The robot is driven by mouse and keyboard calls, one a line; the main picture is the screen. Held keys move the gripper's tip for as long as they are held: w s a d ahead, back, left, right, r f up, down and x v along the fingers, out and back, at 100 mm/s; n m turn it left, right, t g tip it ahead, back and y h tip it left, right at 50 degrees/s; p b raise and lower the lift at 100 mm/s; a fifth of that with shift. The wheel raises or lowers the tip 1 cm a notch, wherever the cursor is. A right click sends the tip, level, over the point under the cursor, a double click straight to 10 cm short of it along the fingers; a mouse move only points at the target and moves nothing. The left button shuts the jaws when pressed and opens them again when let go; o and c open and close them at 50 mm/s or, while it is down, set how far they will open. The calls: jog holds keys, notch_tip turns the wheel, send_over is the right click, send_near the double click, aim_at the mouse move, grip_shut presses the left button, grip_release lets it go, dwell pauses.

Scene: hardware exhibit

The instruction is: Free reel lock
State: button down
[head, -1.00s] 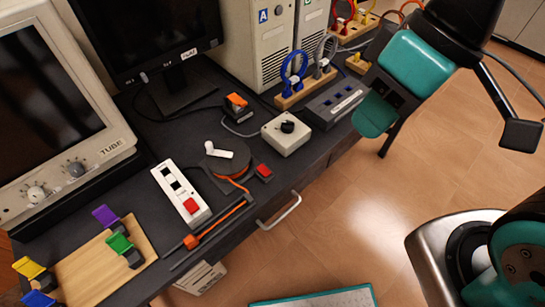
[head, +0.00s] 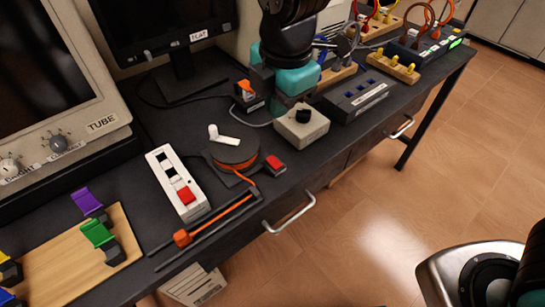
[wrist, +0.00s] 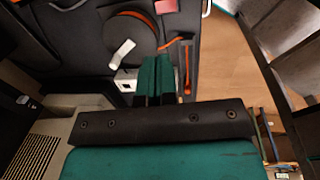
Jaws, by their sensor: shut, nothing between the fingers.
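The reel (head: 232,152) is a dark disc with orange cord around it and a white handle (head: 229,139) on top. It also shows in the wrist view (wrist: 118,28). A red tab (head: 275,165) is beside its right edge; it shows at the top of the wrist view (wrist: 166,6). Which part is the lock is not clear. My gripper (head: 281,106) is in front of the tower, by the grey knob box, apart from the reel. In the wrist view its teal fingers (wrist: 158,82) are together with nothing between them.
A white switch strip (head: 178,184) and an orange-ended rod (head: 217,219) lie left and in front of the reel. The knob box (head: 302,126) is close to my gripper. Monitors stand behind. A drawer handle (head: 290,214) juts from the desk front.

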aim_at(273, 158)
jog(key=f, duration=0.4)
jog(key=w+f, duration=0.1)
jog(key=f, duration=0.4)
jog(key=a+f, duration=0.1)
jog(key=f, duration=0.3)
jog(key=shift+w+f, duration=0.2)
jog(key=shift+f, duration=0.2)
jog(key=shift+d, duration=0.2)
